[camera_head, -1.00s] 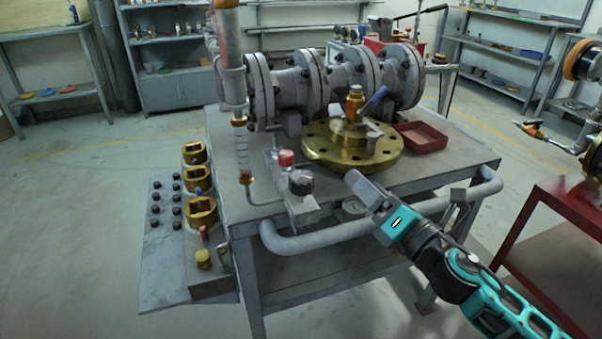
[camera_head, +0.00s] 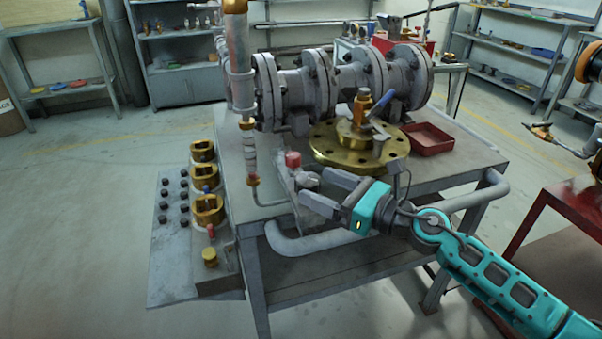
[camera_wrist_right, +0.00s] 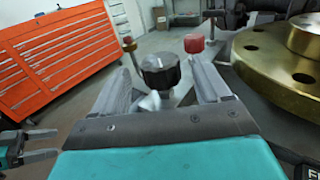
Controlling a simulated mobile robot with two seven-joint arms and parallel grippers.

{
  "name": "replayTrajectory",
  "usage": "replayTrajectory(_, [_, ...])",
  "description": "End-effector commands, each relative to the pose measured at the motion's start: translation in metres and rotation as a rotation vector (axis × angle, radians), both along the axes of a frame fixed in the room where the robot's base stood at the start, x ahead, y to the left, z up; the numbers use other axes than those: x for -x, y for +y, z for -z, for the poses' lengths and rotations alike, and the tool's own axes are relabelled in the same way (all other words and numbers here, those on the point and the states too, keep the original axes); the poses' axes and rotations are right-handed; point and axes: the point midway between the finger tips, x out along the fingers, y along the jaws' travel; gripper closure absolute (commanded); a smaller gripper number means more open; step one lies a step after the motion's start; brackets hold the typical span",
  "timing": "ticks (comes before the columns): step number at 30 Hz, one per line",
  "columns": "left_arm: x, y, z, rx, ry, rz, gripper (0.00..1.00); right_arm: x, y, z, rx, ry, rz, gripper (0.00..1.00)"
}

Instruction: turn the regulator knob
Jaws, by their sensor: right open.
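The regulator knob (camera_wrist_right: 160,72) is black and faceted. In the right wrist view it stands between the two fingers of my right gripper (camera_wrist_right: 165,82), with a gap at each side. My right gripper (camera_head: 318,187) is open and reaches in from the right over the table's front edge in the head view. There its fingers hide the black knob. A red knob (camera_head: 293,160) sits just behind the fingers, and it also shows in the right wrist view (camera_wrist_right: 194,43). What looks like my left gripper (camera_wrist_right: 42,145) shows at the left edge of the right wrist view, its fingers apart.
A brass flange (camera_head: 335,155) lies right behind my right gripper, with a red tray (camera_head: 428,140) beside it. A grey pipe rail (camera_head: 300,243) runs along the table's front. A glass tube (camera_head: 249,150) stands left. An orange tool cabinet (camera_wrist_right: 60,60) stands in the wrist view's background.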

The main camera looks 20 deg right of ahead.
Motion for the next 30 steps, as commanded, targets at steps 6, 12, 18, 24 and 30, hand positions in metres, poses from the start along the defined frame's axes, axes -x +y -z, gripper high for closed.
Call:
replayTrajectory(6, [0.0,0.0,-0.007,0.001,-0.001,-0.001,0.24,-0.028,0.023,-0.002,-0.003,-0.002,0.0,0.24])
replayTrajectory(12, [-0.001,0.0,-0.008,0.001,-0.002,0.0,0.24,-0.041,0.033,-0.001,-0.001,0.0,0.0,0.24])
replayTrajectory(18, [-0.001,0.001,-0.008,-0.004,-0.003,0.003,0.24,-0.043,0.035,0.0,0.0,0.0,0.001,0.24])
replayTrajectory(24, [-0.001,0.002,-0.008,-0.008,-0.004,0.006,0.24,-0.043,0.035,0.0,-0.001,0.001,0.0,0.3])
replayTrajectory(30, [-0.001,0.002,-0.008,-0.009,-0.005,0.007,0.24,-0.043,0.035,0.0,-0.001,0.001,0.0,0.49])
